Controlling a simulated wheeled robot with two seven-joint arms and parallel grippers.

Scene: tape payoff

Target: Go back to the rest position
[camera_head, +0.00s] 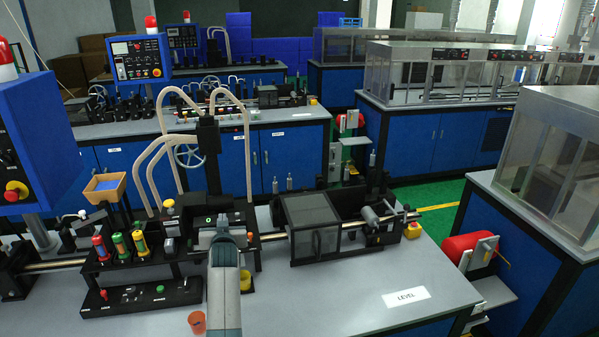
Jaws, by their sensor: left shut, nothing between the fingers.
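My left arm reaches up from the bottom edge in the middle of the view. My left gripper (222,224) is at its far end, over the machine line (232,205) on the grey table. It looks shut with nothing in it; its fingertips are small and partly hidden against the machine. My right gripper is not in view.
A dark windowed box (315,228) is to the right. The tabletop around the LEVEL label (406,297) is clear. A blue control box (36,140) rises at left.

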